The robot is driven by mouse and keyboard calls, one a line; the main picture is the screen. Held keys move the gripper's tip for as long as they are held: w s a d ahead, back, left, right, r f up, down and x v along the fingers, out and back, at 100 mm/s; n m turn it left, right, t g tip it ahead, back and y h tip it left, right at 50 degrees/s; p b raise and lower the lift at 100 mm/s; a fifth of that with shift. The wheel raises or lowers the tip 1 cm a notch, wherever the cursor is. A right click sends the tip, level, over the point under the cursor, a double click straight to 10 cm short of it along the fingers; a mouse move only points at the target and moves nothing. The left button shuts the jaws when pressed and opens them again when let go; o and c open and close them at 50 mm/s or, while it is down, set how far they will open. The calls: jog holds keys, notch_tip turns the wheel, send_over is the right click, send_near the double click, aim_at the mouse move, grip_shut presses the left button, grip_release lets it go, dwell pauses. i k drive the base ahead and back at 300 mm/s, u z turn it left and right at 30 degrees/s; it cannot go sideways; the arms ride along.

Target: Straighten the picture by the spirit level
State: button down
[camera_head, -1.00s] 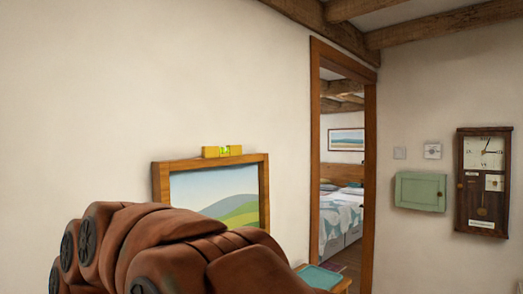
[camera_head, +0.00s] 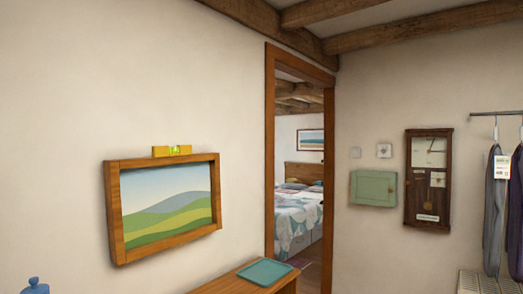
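The framed picture (camera_head: 113,215) hangs on the left wall, a landscape of green and blue hills in a wooden frame. The wall is seen at an angle, so I cannot tell for sure whether the frame is level. The bubble is too small to read. My gripper is not in this view, and nothing of my arm covers the picture.
A wooden shelf or cabinet (camera_head: 288,287) with a teal tray (camera_head: 264,272) stands below and right of the picture. A blue object (camera_head: 35,287) shows at bottom left. A doorway (camera_head: 270,150) opens to a bedroom; a green box (camera_head: 373,188), clock (camera_head: 428,180) and hanging clothes (camera_head: 495,210) are right.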

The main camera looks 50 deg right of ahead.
aim_at(154, 205)
jog(key=z, duration=0.25)
jog(key=k, duration=0.65)
jog(key=z, duration=1.2)
jog(key=i, duration=1.35)
jog(key=u, duration=0.45)
